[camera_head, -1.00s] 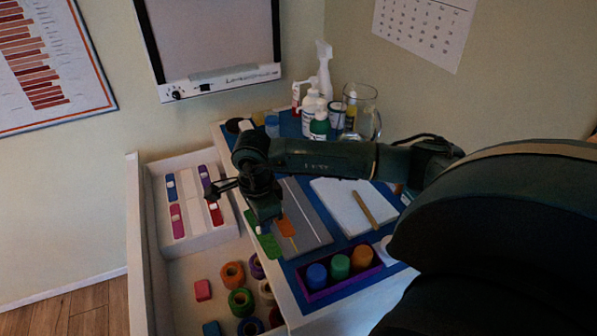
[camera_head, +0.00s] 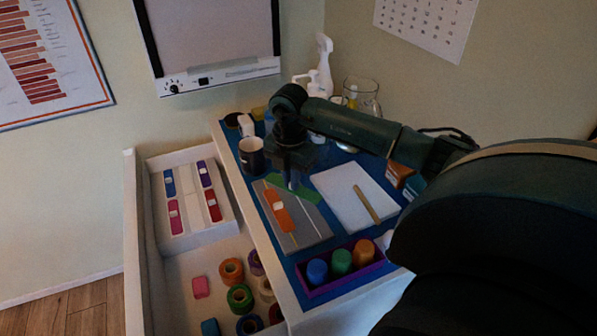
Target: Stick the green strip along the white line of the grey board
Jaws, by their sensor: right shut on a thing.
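The grey board (camera_head: 290,238) lies on the blue top of the cabinet. An orange strip (camera_head: 284,220) lies on its left part, and a white line (camera_head: 309,216) shows on its right part. My right gripper (camera_head: 292,184) points down over the far end of the board, shut on the green strip (camera_head: 307,193). The strip shows on both sides of the fingers, lying across the direction of the white line. I cannot tell whether it touches the board. The gripper hides its middle. My left gripper is not in view.
A white pad (camera_head: 342,195) with a wooden stick (camera_head: 367,205) lies right of the board. A purple tray (camera_head: 347,283) with coloured pots stands in front, a dark mug (camera_head: 252,156) behind left. An open drawer (camera_head: 178,285) holds tape rolls. Bottles and a jug stand behind my arm.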

